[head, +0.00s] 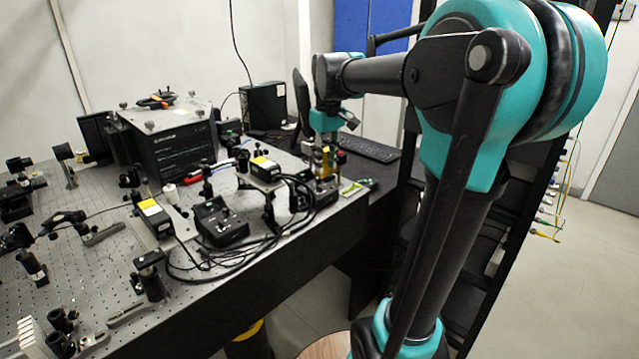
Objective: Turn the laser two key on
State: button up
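My arm reaches over the right end of the optical bench (105,255), with its wrist pointing down. My gripper (325,163) is small at the bench's far right corner, low over or beside small equipment there. Its fingers blend with yellowish and dark parts, so I cannot tell whether they are open or touching anything. A black control box (219,224) with small knobs on top sits on the bench to the left of my gripper. A second dark box (298,196) is partly visible nearer my gripper. I cannot make out a key or a "laser two" label.
Black cables (300,222) loop around the boxes and hang near the front edge. Yellow-labelled modules (153,213) and (265,166) stand close by. A large black unit (172,148) is behind. A keyboard (368,148) lies beyond my gripper. Optic mounts fill the bench's left.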

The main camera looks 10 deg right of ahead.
notch_tip(320, 180, up, 9)
jog(key=n+g, duration=0.1)
jog(key=n, duration=0.1)
send_over(319, 190)
notch_tip(319, 190, down, 17)
jog(key=shift+w+d+f, duration=0.1)
jog(key=shift+w+f, duration=0.05)
jog(key=shift+f, duration=0.05)
jog(key=shift+c, duration=0.2)
grip_shut()
